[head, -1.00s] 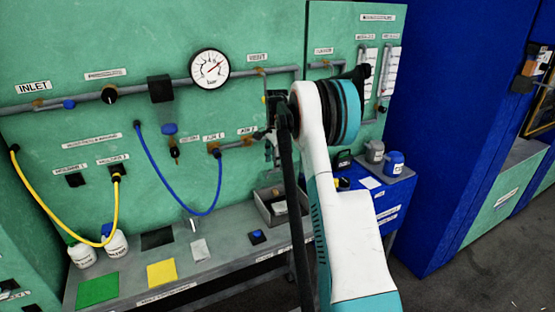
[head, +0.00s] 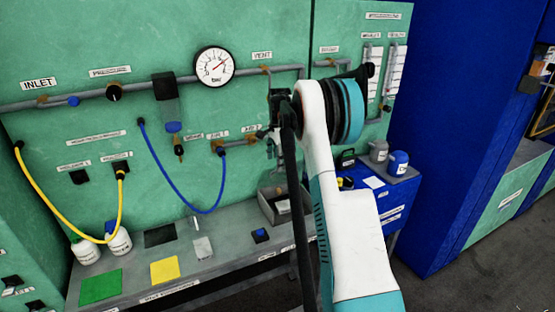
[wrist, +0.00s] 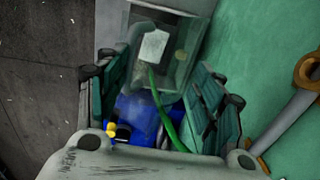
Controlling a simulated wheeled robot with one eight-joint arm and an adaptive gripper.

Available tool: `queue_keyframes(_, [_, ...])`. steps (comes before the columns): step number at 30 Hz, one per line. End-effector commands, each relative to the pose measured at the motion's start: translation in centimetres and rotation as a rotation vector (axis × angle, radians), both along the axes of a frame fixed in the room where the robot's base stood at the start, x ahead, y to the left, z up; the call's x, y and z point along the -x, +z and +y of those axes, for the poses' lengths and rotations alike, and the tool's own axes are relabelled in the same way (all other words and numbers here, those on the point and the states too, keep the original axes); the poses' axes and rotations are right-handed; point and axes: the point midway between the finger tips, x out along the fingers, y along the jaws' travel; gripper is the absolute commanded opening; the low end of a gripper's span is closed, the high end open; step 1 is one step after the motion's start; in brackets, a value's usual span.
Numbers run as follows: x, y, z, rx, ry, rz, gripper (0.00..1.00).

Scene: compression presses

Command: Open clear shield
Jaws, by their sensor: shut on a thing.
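The clear shield (wrist: 187,58) shows in the wrist view as a see-through panel with a grey frame. A white label (wrist: 153,46) shows at its left. My gripper (wrist: 152,98) has its green-and-black fingers to the left and right of the shield's lower part and is shut on it. The exact contact is blurred and cannot be made out. A blue part and a green hose (wrist: 165,115) show between the fingers. In the head view my arm hides the fingers and the shield cannot be made out.
A bench (head: 215,245) with bottles, coloured pads and a grey bin (head: 272,207) runs along the green panel. A blue cart (head: 385,200) stands right of my arm, near a tall blue cabinet (head: 450,130). Dark floor is free at the lower right.

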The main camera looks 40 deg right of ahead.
Motion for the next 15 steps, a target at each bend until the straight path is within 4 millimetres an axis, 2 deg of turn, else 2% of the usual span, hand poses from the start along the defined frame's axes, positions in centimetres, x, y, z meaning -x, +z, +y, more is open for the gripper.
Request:
queue_keyframes(3, [-0.2,0.1,-0.2,0.005,0.0,-0.007,0.41])
queue_keyframes(5, [-0.1,0.7,-0.2,0.005,0.0,-0.007,0.33])
queue_keyframes(7, [0.0,1.6,-0.1,0.005,0.0,-0.007,0.3])
queue_keyframes(15, [0.6,7.3,0.2,0.003,0.0,-0.004,0.3])
